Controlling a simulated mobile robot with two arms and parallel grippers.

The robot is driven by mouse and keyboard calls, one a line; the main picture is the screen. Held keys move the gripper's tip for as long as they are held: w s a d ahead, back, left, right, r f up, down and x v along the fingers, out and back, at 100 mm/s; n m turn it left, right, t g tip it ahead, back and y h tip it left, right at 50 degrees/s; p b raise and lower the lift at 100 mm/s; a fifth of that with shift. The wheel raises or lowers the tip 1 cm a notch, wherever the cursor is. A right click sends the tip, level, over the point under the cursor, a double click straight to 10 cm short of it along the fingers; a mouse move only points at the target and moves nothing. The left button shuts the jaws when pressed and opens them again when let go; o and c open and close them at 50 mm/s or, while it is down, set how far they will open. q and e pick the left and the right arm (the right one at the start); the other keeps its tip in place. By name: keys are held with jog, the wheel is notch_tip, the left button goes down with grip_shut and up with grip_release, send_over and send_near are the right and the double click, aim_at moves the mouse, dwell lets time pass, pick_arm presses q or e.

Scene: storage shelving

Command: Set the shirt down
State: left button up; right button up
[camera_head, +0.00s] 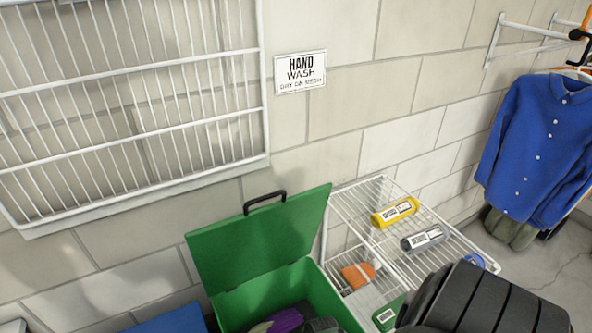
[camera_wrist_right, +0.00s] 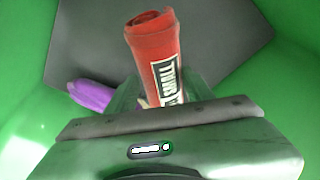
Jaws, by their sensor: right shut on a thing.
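A red rolled cloth (camera_wrist_right: 152,45), which looks like a rolled shirt, has a black-and-white label on its side. It stands out between the fingers of my right gripper (camera_wrist_right: 160,92) in the right wrist view. The gripper is shut on it, inside the green bin (camera_wrist_right: 25,110). Whether the roll touches the bin's grey floor I cannot tell. In the head view the green bin (camera_head: 338,300) has its lid (camera_head: 260,238) raised, and the red roll is not visible. My left gripper is out of view. A blue shirt (camera_head: 538,145) hangs at the right.
A purple item (camera_wrist_right: 92,95) lies in the bin, left of the roll. A white wire shelf (camera_head: 345,207) beside the bin holds a yellow roll (camera_head: 394,212), a grey roll (camera_head: 424,238) and an orange item (camera_head: 358,275). A wire rack (camera_head: 135,153) is on the wall.

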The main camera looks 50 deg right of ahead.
notch_tip(320, 180, down, 7)
jog(key=b, duration=0.3)
jog(key=shift+r, duration=0.2)
jog(key=shift+r, duration=0.1)
jog(key=o, duration=1.1)
jog(key=shift+f, duration=0.2)
jog(key=shift+c, duration=0.2)
jog(key=o, duration=0.4)
jog(key=shift+r, duration=0.15)
